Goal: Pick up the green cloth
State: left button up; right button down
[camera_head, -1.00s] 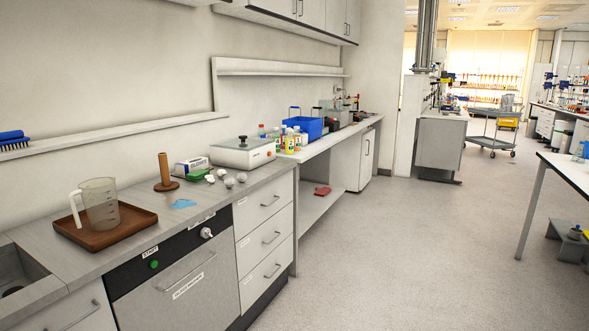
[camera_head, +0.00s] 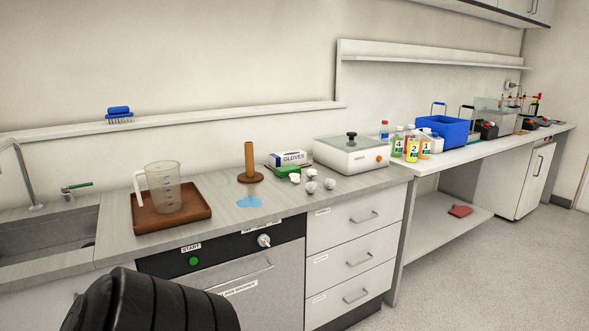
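A small green item (camera_head: 283,171), which may be the green cloth, lies on the counter in front of the gloves box. It is partly hidden by crumpled whitish balls (camera_head: 310,187), and I cannot make out its shape well. A dark ribbed part of my own arm shows at the bottom left. Neither of my grippers is in view.
A light blue patch (camera_head: 248,201) lies on the counter near a brown stand (camera_head: 249,177). A brown tray (camera_head: 146,220) holds a clear jug (camera_head: 163,187). A gloves box (camera_head: 290,158) and a white device (camera_head: 351,154) stand behind. A red item (camera_head: 460,211) lies on the lower shelf.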

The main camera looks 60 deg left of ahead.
aim_at(282, 172)
jog(key=u, duration=0.8)
jog(key=i, duration=1.05)
jog(key=u, duration=1)
